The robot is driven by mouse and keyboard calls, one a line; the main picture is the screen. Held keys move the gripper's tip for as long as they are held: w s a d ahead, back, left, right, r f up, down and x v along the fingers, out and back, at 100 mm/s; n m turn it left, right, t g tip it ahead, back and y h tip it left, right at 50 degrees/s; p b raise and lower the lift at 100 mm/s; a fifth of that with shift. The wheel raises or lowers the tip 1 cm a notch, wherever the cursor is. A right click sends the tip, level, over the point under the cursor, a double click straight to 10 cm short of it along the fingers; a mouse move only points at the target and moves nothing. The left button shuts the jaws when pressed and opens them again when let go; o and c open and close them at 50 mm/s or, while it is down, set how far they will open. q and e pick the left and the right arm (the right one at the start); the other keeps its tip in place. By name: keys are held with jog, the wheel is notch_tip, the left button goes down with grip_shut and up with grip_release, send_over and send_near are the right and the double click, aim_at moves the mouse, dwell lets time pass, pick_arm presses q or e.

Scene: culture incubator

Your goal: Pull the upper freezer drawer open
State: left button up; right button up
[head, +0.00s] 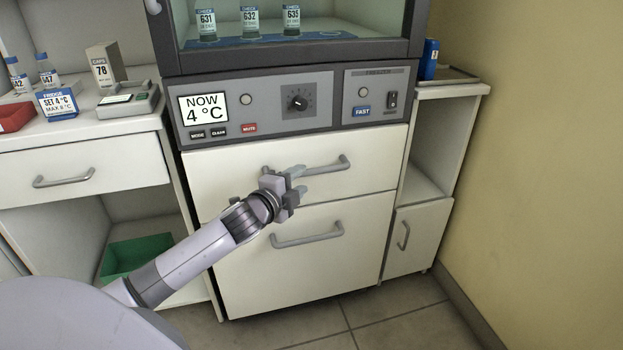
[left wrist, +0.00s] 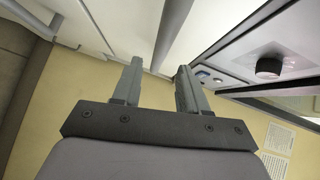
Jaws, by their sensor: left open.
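The upper freezer drawer (head: 222,172) is a white front under the grey control panel, and it looks closed, flush with the drawer below. Its grey bar handle (head: 335,166) is partly hidden behind my left gripper (head: 299,181). The gripper is open in front of the drawer, at the handle's left and middle part. In the left wrist view the two fingers (left wrist: 159,84) stand apart, and the handle bar (left wrist: 174,30) runs up from the gap between them. I cannot tell whether the fingers touch it. My right gripper is out of view.
The lower drawer (head: 250,275) has its own grey handle (head: 307,236) just below. The control panel (head: 290,103) with knob and switches sits above. A side cabinet (head: 415,235) and yellow wall (head: 540,150) are at the right; a counter with a drawer (head: 80,170) is at the left.

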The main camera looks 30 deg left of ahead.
aim_at(310, 174)
pick_arm(q)
jog(key=shift+w+a+f+b, duration=0.15)
jog(key=shift+w+b, duration=0.15)
jog(key=shift+w, duration=0.8)
jog(key=shift+w+d+f+b, duration=0.1)
jog(key=shift+w+f+b, duration=0.15)
jog(key=shift+w, duration=0.85)
jog(key=shift+w+a+f+b, duration=0.1)
jog(key=shift+w+b, duration=0.2)
jog(key=shift+w, duration=0.8)
jog(key=shift+c, duration=0.2)
grip_shut()
